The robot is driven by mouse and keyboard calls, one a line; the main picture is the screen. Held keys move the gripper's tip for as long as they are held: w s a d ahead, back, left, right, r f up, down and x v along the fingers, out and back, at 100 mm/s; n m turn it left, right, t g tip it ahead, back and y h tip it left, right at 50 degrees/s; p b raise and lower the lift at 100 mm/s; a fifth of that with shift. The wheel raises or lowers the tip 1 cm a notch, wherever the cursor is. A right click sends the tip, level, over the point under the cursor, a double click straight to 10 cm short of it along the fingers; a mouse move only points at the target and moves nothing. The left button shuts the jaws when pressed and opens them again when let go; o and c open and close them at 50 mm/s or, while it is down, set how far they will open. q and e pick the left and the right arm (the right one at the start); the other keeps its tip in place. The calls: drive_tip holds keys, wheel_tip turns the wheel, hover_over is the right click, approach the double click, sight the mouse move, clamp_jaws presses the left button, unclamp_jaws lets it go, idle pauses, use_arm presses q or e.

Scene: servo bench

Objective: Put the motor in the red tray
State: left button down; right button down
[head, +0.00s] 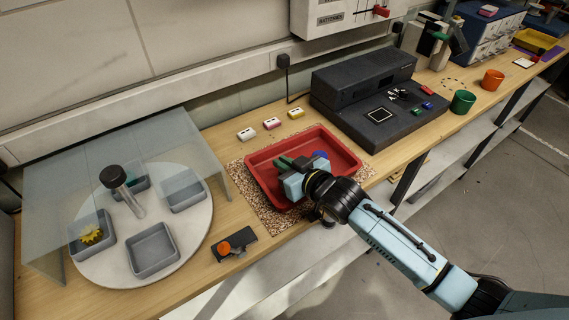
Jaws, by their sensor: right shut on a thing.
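The red tray (343,146) sits on a speckled mat on the bench, right of the picture's middle. My right gripper (291,163) reaches in from the lower right and is over the tray, with its fingers pointing away from me. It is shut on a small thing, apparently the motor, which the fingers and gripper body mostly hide. A small blue patch (320,155) shows beside the fingers over the tray; I cannot tell whether it is part of the motor. I cannot tell whether the held thing touches the tray floor. My left gripper is not in view.
At left, a round turntable (185,231) with several grey bins stands under a clear shield (60,235). A black plate with an orange knob (225,247) lies near the front edge. A black machine (365,85) stands behind the tray. Green (462,102) and orange (492,80) cups stand right.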

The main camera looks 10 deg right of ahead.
drive_tip(key=shift+r, duration=0.1)
drive_tip(key=c, duration=1.5)
unclamp_jaws()
drive_tip(key=shift+c, duration=0.2)
drive_tip(key=shift+s, duration=0.15)
drive_tip(key=p+v, duration=0.1)
drive_tip(key=v, duration=1)
drive_tip(key=shift+s+d+r, duration=0.2)
drive_tip(key=shift+s+d, duration=0.05)
drive_tip(key=shift+s, duration=0.05)
